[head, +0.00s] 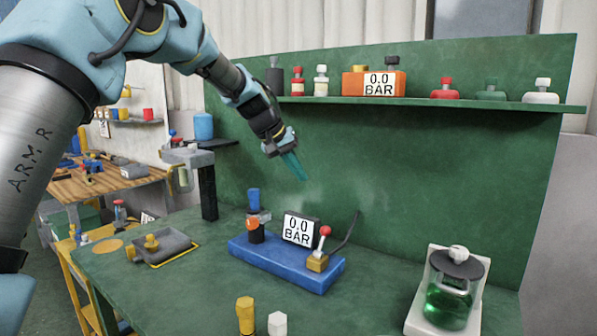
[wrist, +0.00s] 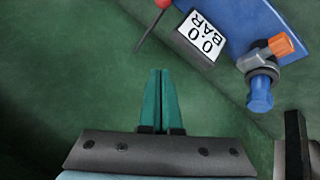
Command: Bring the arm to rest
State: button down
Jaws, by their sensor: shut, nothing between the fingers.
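My gripper (head: 293,165) has teal fingers and hangs above the green workbench, in front of the green back panel. In the wrist view my gripper (wrist: 160,75) has its two fingers pressed together with nothing between them. My blue and grey arm reaches in from the upper left. The fingers are above and apart from the blue base (head: 285,262), which carries a gauge reading 0.0 BAR (head: 299,230) and a lever with a red knob (head: 322,240).
A shelf (head: 430,102) with bottles and an orange gauge box (head: 373,84) runs along the panel. A flask of green liquid (head: 450,295) stands at right. A grey tray (head: 163,245) and a dark post (head: 208,190) are at left. Yellow (head: 245,313) and white (head: 277,323) pieces stand in front.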

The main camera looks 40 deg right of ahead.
jog(key=shift+w+d+r, duration=0.3)
jog(key=shift+r, duration=0.35)
jog(key=w+a+f+n+t+y, duration=0.1)
jog(key=w+a+f+n, duration=0.15)
jog(key=a, duration=0.85)
jog(key=w+a+f+n+t+y, duration=0.1)
jog(key=w+a+f+y, duration=0.15)
jog(key=a, duration=0.75)
jog(key=w+a+f+n+t, duration=0.1)
jog(key=w+a+f, duration=0.25)
jog(key=a, duration=0.75)
jog(key=s+a+f+n+y, duration=0.1)
jog(key=s+a, duration=0.3)
jog(key=a, duration=0.4)
jog(key=s+a+f+n+y, duration=0.1)
jog(key=s+a+f, duration=0.2)
jog(key=a, duration=0.6)
jog(key=s+a+f+n+y, duration=0.1)
jog(key=s+a+f, duration=0.2)
jog(key=s+a, duration=0.3)
jog(key=a, duration=0.3)
jog(key=shift+s+n+g, duration=0.3)
jog(key=shift+n+g, duration=0.05)
jog(key=shift+g, duration=0.05)
